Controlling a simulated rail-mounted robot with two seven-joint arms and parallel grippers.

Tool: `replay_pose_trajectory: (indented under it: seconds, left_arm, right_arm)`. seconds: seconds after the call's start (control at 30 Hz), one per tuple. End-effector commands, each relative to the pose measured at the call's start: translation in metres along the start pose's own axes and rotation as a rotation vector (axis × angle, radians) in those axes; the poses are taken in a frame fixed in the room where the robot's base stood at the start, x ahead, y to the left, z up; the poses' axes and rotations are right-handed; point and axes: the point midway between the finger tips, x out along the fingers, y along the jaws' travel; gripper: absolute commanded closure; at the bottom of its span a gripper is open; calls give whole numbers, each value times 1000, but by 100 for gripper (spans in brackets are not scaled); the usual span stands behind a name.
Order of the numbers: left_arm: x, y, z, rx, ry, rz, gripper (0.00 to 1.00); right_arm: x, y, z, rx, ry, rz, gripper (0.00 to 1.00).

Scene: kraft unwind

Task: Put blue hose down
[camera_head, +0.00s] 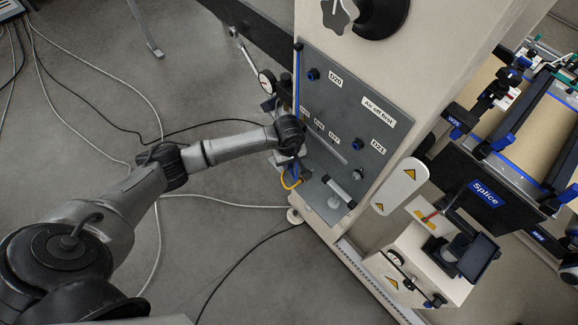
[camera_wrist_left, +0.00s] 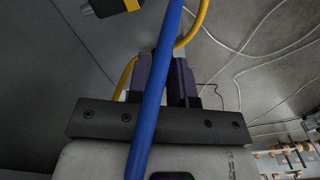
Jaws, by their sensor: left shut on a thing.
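The blue hose (camera_wrist_left: 155,100) runs down the left wrist view from the top edge to the bottom edge, across my left gripper (camera_wrist_left: 165,80). The dark fingers are shut on it, with one on either side. In the head view my left gripper (camera_head: 294,152) is at the left edge of the grey panel, low down, mostly hidden by its own wrist. A short bit of blue shows there, too small to trace. My right gripper is in neither view.
A yellow hose (camera_wrist_left: 198,25) curves behind the fingers and also shows at the panel foot (camera_head: 290,183). The grey panel (camera_head: 345,110) has blue-ringed ports labelled D20 and D21. A machine with a Splice label (camera_head: 485,193) stands right. Loose cables cross the floor.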

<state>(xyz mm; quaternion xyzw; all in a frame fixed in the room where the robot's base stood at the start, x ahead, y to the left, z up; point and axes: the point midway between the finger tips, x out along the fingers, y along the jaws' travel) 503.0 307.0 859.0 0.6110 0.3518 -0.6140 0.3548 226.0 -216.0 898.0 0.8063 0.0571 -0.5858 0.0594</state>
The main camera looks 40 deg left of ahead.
Motion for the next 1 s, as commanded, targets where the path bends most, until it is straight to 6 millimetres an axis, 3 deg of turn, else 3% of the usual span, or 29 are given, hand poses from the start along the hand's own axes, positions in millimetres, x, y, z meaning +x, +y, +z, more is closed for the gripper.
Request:
replay_pose_trajectory:
  seconds: [0.23, 0.67, 0.7, 0.93, 1.0]
  left_arm:
    - [31, 0, 1, -2, -3, -1, 100]
    - [38, 0, 0, 0, -1, -1, 100]
    - [36, 0, 0, 0, -1, -1, 77]
    - [36, 0, 1, 0, -1, -2, 55]
    - [36, 0, 1, 0, -1, -1, 54]
  right_arm:
    - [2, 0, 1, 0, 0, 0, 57]
    - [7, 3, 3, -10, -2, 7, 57]
    - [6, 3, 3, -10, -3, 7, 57]
    - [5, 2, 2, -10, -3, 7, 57]
    - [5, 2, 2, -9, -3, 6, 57]
